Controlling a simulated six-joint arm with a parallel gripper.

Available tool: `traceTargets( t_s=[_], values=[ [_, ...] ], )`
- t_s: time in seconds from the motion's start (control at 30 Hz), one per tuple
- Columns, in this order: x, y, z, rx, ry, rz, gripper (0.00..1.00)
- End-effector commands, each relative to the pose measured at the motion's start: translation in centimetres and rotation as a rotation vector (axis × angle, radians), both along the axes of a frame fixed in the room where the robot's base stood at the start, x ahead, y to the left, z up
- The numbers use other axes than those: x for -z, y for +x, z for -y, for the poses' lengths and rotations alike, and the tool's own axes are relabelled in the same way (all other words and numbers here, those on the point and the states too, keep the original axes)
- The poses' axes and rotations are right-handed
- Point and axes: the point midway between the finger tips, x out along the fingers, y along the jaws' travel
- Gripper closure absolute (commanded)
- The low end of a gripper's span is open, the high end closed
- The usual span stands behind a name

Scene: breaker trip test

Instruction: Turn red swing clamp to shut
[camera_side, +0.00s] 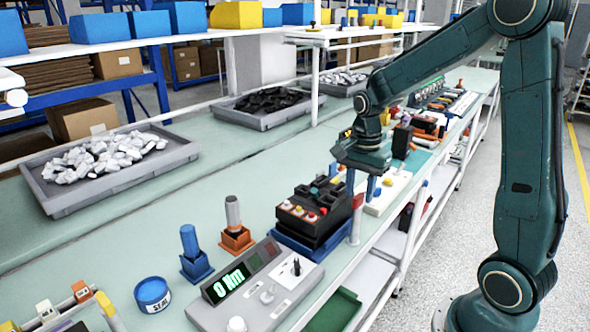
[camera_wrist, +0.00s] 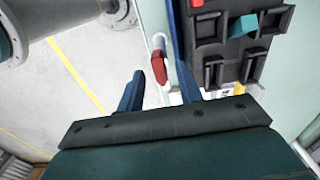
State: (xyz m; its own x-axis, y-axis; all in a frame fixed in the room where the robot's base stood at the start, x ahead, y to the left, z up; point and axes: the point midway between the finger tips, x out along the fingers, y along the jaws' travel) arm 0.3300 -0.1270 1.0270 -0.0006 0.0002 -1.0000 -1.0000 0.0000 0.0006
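The red swing clamp (camera_side: 357,202) sits at the top of a pale post at the right side of the black fixture. It also shows in the wrist view (camera_wrist: 159,69), pointing down the picture along the post rather than across the fixture. My gripper (camera_side: 361,188) is just above the clamp, fingers pointing down. In the wrist view my gripper (camera_wrist: 160,88) is open, with its two blue fingers apart and the red clamp between and slightly beyond them. I cannot tell whether a finger touches the clamp. The black fixture (camera_wrist: 250,50) has square pockets and a teal part.
A torque display box (camera_side: 255,285) reading 0 Nm stands in front of the fixture. Blue and orange tool holders (camera_side: 237,240) stand to its left. A white board (camera_side: 385,195) lies behind the gripper. The bench edge is close to the clamp, with open floor beyond.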

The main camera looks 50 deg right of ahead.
Motion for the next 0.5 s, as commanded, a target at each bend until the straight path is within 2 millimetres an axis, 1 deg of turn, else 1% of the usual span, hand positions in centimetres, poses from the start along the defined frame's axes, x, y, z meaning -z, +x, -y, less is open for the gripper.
traceTargets(
  t_s=[0.1,0.2,0.5],
  values=[
    [0.85,-0.01,0.00,0.000,0.000,-0.001,0.65],
    [1.22,-0.02,-0.01,0.000,0.000,0.000,0.65],
    [1.32,-0.02,0.00,0.000,0.000,0.000,0.65]
  ],
)
